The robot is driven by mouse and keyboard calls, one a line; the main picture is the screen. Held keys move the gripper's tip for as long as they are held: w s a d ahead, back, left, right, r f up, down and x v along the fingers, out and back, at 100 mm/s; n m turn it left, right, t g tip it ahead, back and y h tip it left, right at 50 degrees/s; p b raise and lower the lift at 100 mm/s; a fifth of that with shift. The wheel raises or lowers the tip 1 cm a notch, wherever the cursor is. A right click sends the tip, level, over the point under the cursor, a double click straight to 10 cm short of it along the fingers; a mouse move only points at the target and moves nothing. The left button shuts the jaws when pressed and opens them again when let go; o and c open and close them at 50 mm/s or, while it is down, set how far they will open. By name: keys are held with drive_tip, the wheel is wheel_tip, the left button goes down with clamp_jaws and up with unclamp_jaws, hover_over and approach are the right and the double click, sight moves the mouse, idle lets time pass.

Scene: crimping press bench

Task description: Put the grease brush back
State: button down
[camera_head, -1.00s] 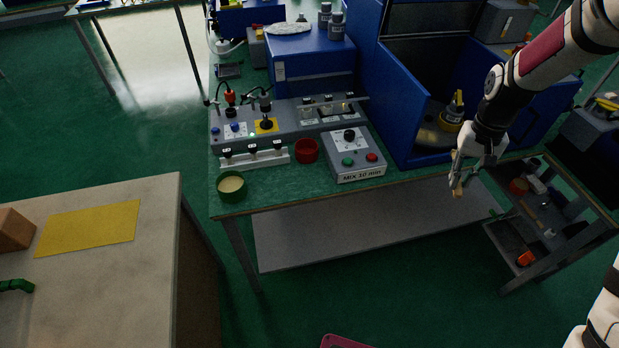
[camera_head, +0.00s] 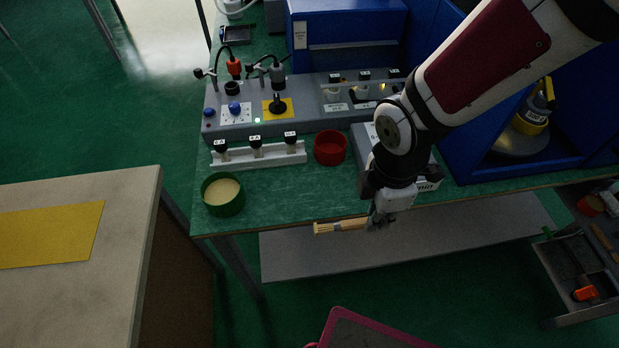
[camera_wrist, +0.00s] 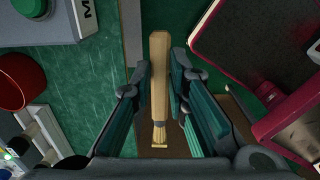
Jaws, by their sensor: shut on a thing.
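The grease brush (camera_head: 340,227) has a pale wooden handle and is held level in the head view, just off the bench's front edge. In the wrist view the brush (camera_wrist: 159,85) lies between the two fingers, its bristle end toward the palm. My gripper (camera_head: 378,220) is shut on the brush; its fingers also show in the wrist view (camera_wrist: 158,100). A green round pot (camera_head: 223,195) with a cream-coloured filling stands at the bench's front left corner, to the left of the brush.
A red cup (camera_head: 330,148) and a white rack (camera_head: 258,153) with several black-capped items stand behind the front edge. A control box (camera_head: 361,143) is partly hidden by my arm. A pale table (camera_head: 120,220) stands at left. A pink-rimmed tray (camera_head: 365,332) is low in front.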

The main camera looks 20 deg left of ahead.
drive_tip(key=w+a, duration=0.1)
drive_tip(key=a, duration=0.3)
drive_tip(key=w+a+f, duration=0.1)
drive_tip(key=w+a, duration=0.1)
drive_tip(key=a, duration=0.3)
drive_tip(key=w+a, duration=0.2)
drive_tip(key=a, duration=0.3)
drive_tip(key=shift+w+a+f, duration=0.1)
drive_tip(key=shift+w+f, duration=0.1)
drive_tip(key=shift+a, duration=0.15)
drive_tip(key=shift+f, duration=1.75)
drive_tip(key=shift+b, duration=0.3)
drive_tip(key=shift+f, duration=0.2)
drive_tip(key=c, duration=1.6)
unclamp_jaws()
drive_tip(key=shift+o, duration=0.2)
